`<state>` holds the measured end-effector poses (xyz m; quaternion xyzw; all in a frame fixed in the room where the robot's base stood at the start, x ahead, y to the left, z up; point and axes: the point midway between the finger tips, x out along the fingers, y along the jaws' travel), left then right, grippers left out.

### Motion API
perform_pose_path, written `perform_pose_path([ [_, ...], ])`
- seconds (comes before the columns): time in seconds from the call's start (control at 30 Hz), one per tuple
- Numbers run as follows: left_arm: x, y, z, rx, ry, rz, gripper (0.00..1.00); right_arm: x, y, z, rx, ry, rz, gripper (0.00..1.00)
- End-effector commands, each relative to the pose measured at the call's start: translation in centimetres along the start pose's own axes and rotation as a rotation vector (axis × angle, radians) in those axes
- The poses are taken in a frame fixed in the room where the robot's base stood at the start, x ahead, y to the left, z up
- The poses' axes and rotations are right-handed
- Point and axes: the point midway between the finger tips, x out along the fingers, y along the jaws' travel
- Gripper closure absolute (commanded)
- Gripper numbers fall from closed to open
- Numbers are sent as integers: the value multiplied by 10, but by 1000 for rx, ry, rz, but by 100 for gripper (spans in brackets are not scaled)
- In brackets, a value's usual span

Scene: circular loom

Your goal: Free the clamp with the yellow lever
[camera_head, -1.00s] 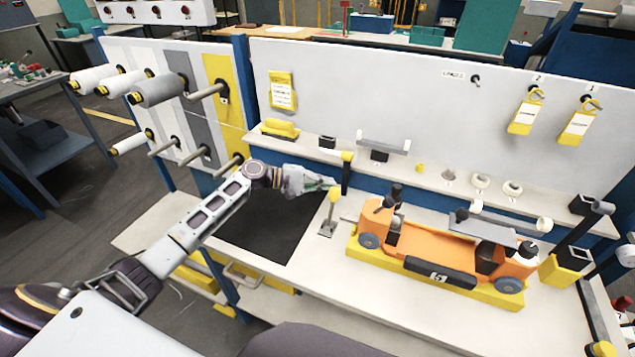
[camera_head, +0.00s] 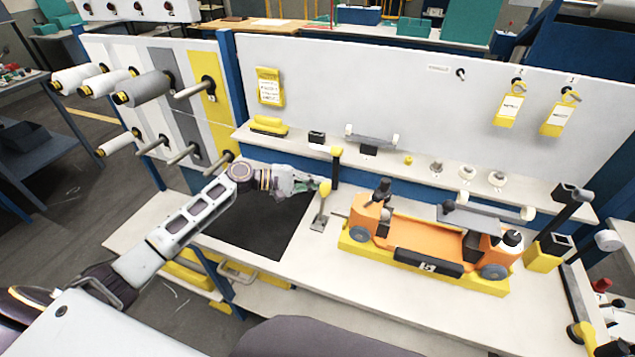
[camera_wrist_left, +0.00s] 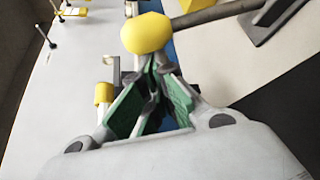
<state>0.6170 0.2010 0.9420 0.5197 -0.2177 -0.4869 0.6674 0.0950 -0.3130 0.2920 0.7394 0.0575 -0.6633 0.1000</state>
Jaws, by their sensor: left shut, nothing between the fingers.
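The clamp's lever, a grey rod with a yellow knob (camera_head: 324,188), rises from a small grey base (camera_head: 318,224) on the bench, between the black mat and the orange cart. It leans slightly right in the head view. My left gripper (camera_head: 315,186) is shut and empty at the left of the knob, its tips very close to it. In the left wrist view, the yellow knob (camera_wrist_left: 147,33) sits just beyond the closed green-padded fingers (camera_wrist_left: 152,62), its rod running to the right. Whether they touch is unclear. My right gripper is out of view.
A black post with a yellow top (camera_head: 337,151) stands just behind the lever. The orange cart (camera_head: 430,240) on its yellow base is to the right. A shelf (camera_head: 400,165) runs behind. The black mat (camera_head: 262,225) lies clear below my left arm.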

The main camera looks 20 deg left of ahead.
Motion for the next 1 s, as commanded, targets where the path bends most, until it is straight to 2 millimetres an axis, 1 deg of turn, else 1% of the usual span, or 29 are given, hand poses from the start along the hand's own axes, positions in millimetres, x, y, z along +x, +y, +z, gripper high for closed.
perform_pose_path([
  [0.5, -1, 0, 2, 21, 0, 14, 100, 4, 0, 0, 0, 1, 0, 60],
  [0.7, -2, 1, 4, 40, -1, 24, 100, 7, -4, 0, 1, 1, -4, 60],
  [1.0, -3, 1, 6, 59, -1, 36, 100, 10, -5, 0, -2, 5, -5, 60],
])
